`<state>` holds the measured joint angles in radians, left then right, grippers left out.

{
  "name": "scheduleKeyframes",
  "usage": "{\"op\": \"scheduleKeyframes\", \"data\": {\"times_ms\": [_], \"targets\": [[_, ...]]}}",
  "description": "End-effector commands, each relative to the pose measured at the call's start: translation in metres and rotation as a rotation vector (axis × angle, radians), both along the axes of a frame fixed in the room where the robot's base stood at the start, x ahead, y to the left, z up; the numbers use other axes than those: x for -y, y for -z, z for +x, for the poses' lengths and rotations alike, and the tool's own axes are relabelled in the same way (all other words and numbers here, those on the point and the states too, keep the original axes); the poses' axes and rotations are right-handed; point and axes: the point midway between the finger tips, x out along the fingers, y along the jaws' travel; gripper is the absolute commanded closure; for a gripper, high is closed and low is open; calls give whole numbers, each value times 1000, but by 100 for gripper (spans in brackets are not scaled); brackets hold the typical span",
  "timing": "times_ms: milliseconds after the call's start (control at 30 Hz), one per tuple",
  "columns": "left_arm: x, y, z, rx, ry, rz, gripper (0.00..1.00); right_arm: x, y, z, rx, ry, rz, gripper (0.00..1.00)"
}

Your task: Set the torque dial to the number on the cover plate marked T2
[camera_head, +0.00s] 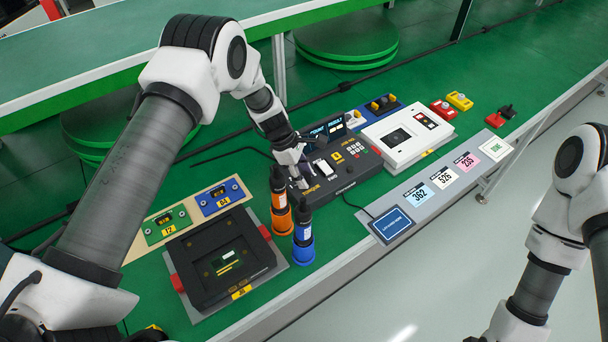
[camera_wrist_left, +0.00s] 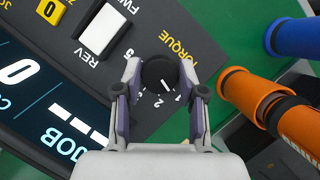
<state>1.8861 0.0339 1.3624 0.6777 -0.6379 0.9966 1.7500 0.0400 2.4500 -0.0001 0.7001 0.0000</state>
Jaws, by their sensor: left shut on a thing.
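My left gripper (camera_head: 299,179) is at the near left corner of the black control console (camera_head: 345,187). In the left wrist view its fingers (camera_wrist_left: 160,85) are shut on the black torque dial (camera_wrist_left: 158,72), one on each side. The dial's white pointer mark faces the 1 and 2 side of the scale; its exact setting is hard to tell. In the head view, a green cover plate (camera_head: 155,234) has a yellow label that reads like 12 or T2. A blue cover plate (camera_head: 210,210) is beside it; its number is too small to read. My right gripper is out of view.
An orange screwdriver (camera_head: 280,222) and a blue screwdriver (camera_head: 303,250) stand upright near the console's left end. A black fixture (camera_head: 195,284) is left of them. A white box (camera_head: 392,150) stands right of the console. Number cards (camera_head: 420,194) lie along the front edge.

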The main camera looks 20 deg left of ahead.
Motion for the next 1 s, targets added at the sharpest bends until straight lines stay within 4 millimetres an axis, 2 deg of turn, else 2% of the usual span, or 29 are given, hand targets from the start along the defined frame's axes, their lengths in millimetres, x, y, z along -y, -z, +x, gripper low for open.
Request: {"op": "scheduleKeyframes", "data": {"times_ms": [600, 1000], "targets": [[-1, 4, 3, 1, 452, 3, 95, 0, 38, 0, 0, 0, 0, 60], [-1, 1, 3, 2, 599, 3, 95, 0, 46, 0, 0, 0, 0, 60]]}}
